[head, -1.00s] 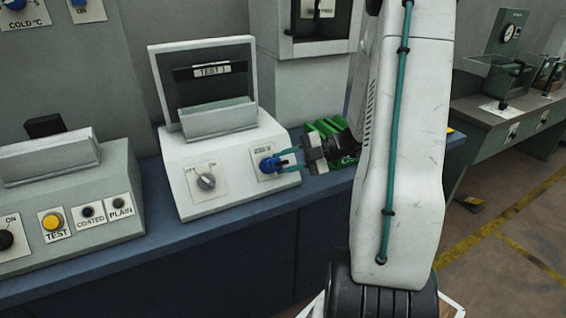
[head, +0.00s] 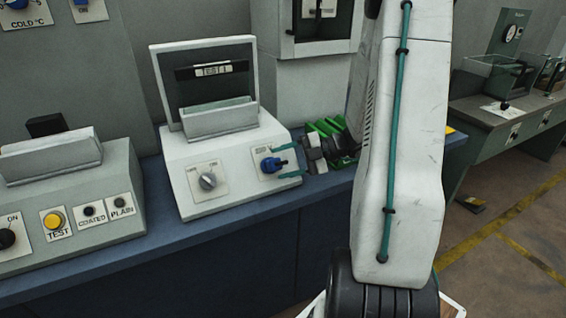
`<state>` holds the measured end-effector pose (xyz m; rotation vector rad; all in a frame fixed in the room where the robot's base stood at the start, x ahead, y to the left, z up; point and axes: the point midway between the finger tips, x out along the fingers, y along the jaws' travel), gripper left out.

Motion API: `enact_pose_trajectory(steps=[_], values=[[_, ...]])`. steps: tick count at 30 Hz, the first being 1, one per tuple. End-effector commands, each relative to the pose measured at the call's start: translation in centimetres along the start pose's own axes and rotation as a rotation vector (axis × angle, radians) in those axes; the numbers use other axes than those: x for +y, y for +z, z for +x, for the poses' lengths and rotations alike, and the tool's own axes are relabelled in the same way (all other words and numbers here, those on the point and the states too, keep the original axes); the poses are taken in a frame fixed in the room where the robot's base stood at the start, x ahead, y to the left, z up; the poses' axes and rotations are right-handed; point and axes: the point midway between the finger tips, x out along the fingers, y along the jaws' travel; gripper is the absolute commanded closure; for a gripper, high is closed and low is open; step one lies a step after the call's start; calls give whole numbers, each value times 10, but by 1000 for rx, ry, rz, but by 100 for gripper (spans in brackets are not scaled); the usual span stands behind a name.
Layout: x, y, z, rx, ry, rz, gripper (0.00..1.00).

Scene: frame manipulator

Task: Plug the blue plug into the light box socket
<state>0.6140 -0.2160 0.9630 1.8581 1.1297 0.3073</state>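The white light box (head: 222,160) stands on the blue bench with an upright dark panel marked TEST 1. The blue plug (head: 272,165) sits at the small labelled plate on the right of its sloping front, where the socket is; the plug covers the socket opening, and I cannot tell how deep it sits. My gripper (head: 284,161) is just right of the plug. Its two teal fingers are spread apart, one above and one below the plug's level, and the plug appears free between them.
A grey knob (head: 208,181) is on the light box's left front. A green crate (head: 328,127) stands behind my gripper. A grey console (head: 70,205) with a yellow TEST button is at left. The blue bench edge (head: 240,208) runs along the front.

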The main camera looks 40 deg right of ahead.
Motion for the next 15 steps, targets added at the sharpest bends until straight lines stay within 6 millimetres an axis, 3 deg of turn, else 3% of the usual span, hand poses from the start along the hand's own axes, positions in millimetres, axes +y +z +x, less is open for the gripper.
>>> enact_pose_trajectory(steps=[7, 15], values=[[0, 1, -10, -2, 1, 0, 44], [1, 1, -55, -3, 1, 0, 44]])
